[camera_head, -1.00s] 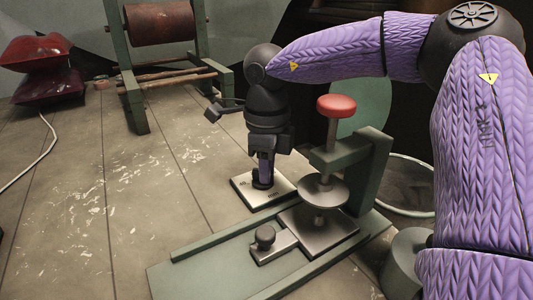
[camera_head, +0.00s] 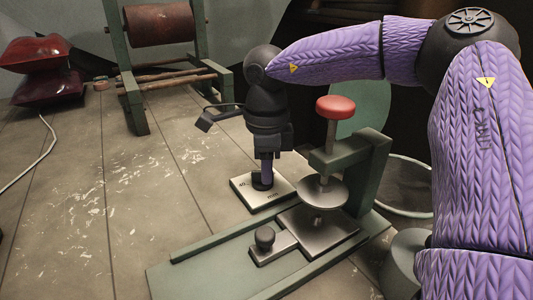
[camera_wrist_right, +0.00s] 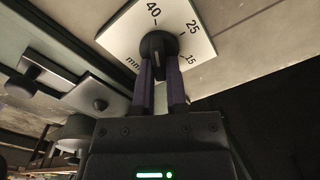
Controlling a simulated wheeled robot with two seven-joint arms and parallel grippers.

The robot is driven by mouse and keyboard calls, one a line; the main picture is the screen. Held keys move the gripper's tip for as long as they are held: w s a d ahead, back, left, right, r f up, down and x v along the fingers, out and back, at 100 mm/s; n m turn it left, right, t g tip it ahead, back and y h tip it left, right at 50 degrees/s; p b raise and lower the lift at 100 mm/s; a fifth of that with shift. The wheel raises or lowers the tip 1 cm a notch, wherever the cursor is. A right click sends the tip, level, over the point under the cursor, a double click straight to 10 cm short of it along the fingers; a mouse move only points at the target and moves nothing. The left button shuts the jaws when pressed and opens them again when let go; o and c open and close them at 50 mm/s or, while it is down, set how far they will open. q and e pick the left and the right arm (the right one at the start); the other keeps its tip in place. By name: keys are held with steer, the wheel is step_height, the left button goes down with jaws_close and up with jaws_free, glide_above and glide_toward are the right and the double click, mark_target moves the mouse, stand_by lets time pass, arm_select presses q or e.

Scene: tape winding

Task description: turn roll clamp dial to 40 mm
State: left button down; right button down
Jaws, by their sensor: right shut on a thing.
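The dial is a black knob (camera_head: 262,184) on a pale square plate (camera_head: 244,193) lying beside the green clamp frame (camera_head: 215,252). My right gripper (camera_head: 265,168) points straight down over the plate and is shut on the knob. In the right wrist view, its two purple-sided fingers (camera_wrist_right: 159,84) reach to either side of the knob (camera_wrist_right: 158,46). The plate (camera_wrist_right: 127,36) there shows the marks 40, 25, 15 and "mm". Which mark the knob points at is hard to tell. My left gripper is out of view.
The clamp's red-topped post (camera_head: 336,107) and round metal disc (camera_head: 322,191) stand close to the right of my gripper. A small black knob (camera_head: 265,238) sits on a metal block in front. A green stand with a brown roll (camera_head: 160,24) is behind left.

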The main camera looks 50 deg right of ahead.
steer(key=c, duration=0.7)
jaws_free()
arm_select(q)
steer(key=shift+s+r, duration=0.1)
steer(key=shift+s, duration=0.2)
arm_select(e)
steer(key=shift+o, duration=0.2)
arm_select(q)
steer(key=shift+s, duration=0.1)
arm_select(e)
step_height(320, 180, up, 9)
steer(key=p, duration=0.4)
steer(key=shift+r+p, duration=0.1)
steer(key=shift+p, duration=0.25)
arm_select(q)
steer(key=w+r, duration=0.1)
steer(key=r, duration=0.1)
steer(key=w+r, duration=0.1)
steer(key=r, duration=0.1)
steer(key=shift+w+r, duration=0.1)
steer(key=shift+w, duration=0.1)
arm_select(e)
steer(key=shift+r, duration=0.3)
